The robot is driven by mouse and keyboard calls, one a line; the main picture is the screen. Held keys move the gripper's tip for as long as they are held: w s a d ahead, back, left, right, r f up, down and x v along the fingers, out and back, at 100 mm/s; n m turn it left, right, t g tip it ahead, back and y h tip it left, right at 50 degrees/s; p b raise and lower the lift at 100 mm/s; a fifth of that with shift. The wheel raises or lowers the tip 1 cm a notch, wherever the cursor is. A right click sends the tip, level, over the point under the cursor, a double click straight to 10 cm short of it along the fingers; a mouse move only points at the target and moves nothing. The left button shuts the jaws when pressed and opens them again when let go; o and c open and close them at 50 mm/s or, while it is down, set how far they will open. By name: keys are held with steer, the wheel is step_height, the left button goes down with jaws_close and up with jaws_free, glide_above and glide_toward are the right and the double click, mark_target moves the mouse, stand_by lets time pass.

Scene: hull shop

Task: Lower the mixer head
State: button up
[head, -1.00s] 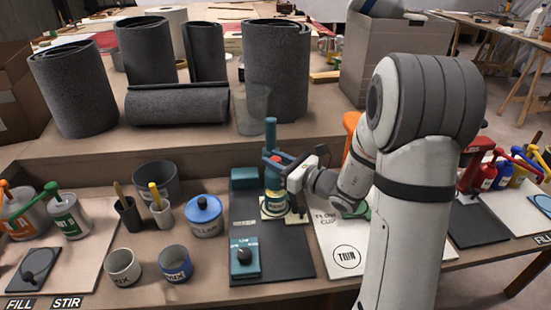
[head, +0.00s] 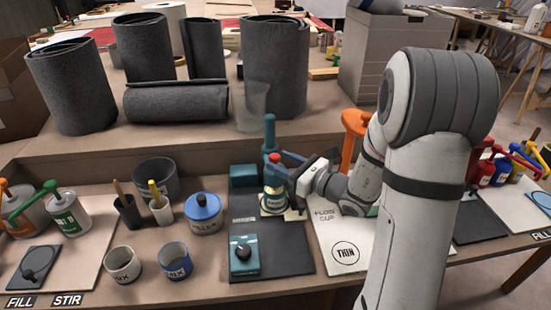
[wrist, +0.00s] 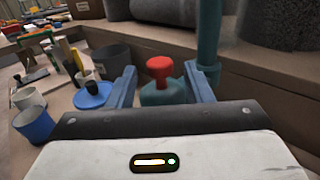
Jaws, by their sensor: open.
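The mixer stands at the back of a dark mat on the bench, with a teal post (head: 270,132) and a teal head (head: 271,177) topped by a red knob (head: 274,157). A pale can (head: 272,204) sits right under the head; I cannot tell how far the head reaches into it. My gripper (head: 286,166) is open and empty, just right of the head. In the wrist view, the red knob (wrist: 160,67) and teal head (wrist: 163,92) appear between my gripper's (wrist: 162,88) spread fingers, ahead of them.
A teal control box with a black dial (head: 243,256) sits at the mat's front. A blue-lidded pot (head: 204,212) and cups stand to the left. Grey rolls (head: 275,66) stand on the raised shelf behind. A white flow cup board (head: 347,258) lies to the right.

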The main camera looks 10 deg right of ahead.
steer(key=v, duration=0.5)
steer(key=shift+a+p, duration=0.1)
steer(key=shift+p, duration=0.2)
steer(key=s+a+r+n+g+h+p, duration=0.2)
steer(key=s+a+r+n+g+p, duration=0.2)
steer(key=s+r+n+g+p, duration=0.3)
steer(key=s+a+r+n+g+h+p, duration=0.1)
steer(key=s+a+r+n+g+p, duration=0.4)
steer(key=s+n, duration=0.45)
steer(key=s+d+r+n+t+h+p, duration=0.1)
steer(key=s+d+r+n+h+p, duration=0.3)
steer(key=d+r+n+h+p, duration=0.5)
steer(key=shift+s+d+r+n+t+h, duration=0.25)
steer(key=shift+d+r+n+t+h, duration=0.15)
steer(key=shift+d+r+n, duration=0.4)
steer(key=shift+c, duration=0.6)
